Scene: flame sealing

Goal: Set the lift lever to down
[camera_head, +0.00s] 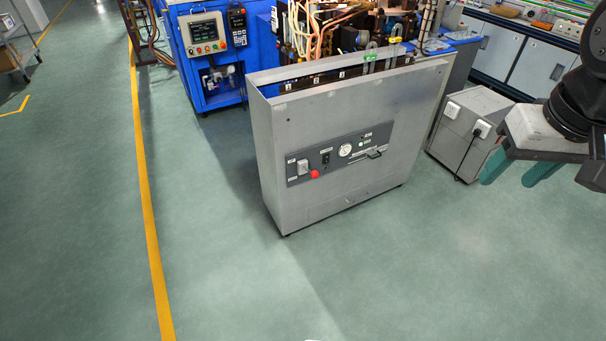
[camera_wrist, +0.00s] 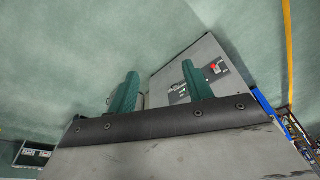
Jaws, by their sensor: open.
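The grey metal cabinet (camera_head: 345,115) stands on the floor in the middle of the head view. Its front carries a dark control panel (camera_head: 340,153). A small dark lever (camera_head: 375,154) sticks out at the panel's right end, beside a slot; it is likely the lift lever. It is too small to tell its setting for sure. My gripper (camera_head: 519,172) is at the right, open and empty, with two teal fingers, well apart from the panel. In the wrist view the panel (camera_wrist: 205,88) shows partly behind the fingers, and the lever is not clear.
The panel also has a red knob (camera_head: 314,174) and a round gauge (camera_head: 345,150). A grey box (camera_head: 465,135) with a plug and cord stands between the cabinet and my gripper. A blue machine (camera_head: 205,60) stands behind. The floor in front of the cabinet is clear.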

